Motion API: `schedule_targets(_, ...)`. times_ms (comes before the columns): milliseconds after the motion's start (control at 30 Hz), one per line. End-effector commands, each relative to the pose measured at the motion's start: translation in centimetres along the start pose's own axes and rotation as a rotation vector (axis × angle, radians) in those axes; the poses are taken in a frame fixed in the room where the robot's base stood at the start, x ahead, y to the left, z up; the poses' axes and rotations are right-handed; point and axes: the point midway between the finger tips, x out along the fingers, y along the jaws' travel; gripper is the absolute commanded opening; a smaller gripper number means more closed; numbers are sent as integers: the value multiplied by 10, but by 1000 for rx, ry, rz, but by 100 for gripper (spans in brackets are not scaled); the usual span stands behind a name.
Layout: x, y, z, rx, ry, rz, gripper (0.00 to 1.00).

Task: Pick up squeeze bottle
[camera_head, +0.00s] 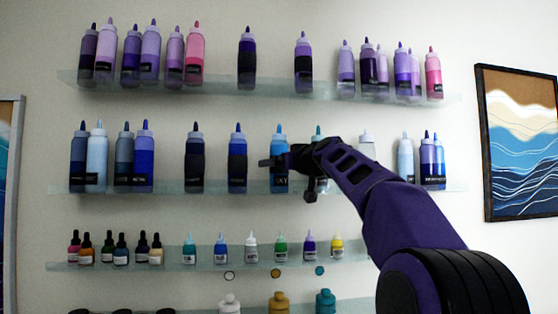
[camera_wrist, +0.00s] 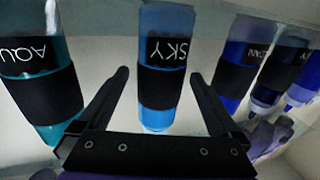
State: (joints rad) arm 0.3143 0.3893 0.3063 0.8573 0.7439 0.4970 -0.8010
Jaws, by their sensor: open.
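The squeeze bottle in front of my gripper is light blue with a black label reading SKY (camera_head: 280,180). It stands upright on the middle glass shelf. In the wrist view the SKY bottle (camera_wrist: 170,25) appears upside down, between my two fingers. My gripper (camera_head: 287,176) is open, with one finger on each side of the bottle in the wrist view (camera_wrist: 158,76). A gap shows on both sides, and no contact is visible. In the head view my gripper hides part of the bottle's middle. Whether the fingers reach fully around it is hard to tell.
A teal bottle (camera_wrist: 40,90) labelled AQU and a dark blue bottle (camera_wrist: 235,65) stand on either side, near my fingers. The middle shelf (camera_head: 110,189) holds several other bottles. Shelves above and below carry more bottles. Framed pictures (camera_head: 520,145) hang at the sides.

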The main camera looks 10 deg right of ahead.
Motion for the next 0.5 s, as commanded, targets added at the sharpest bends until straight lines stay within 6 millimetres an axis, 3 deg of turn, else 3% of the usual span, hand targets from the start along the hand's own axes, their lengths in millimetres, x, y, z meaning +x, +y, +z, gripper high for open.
schedule_targets(233, 2, 0, 0, -1, 1, 0, 99)
schedule_targets(500, 2, 0, 0, 0, 0, 0, 52)
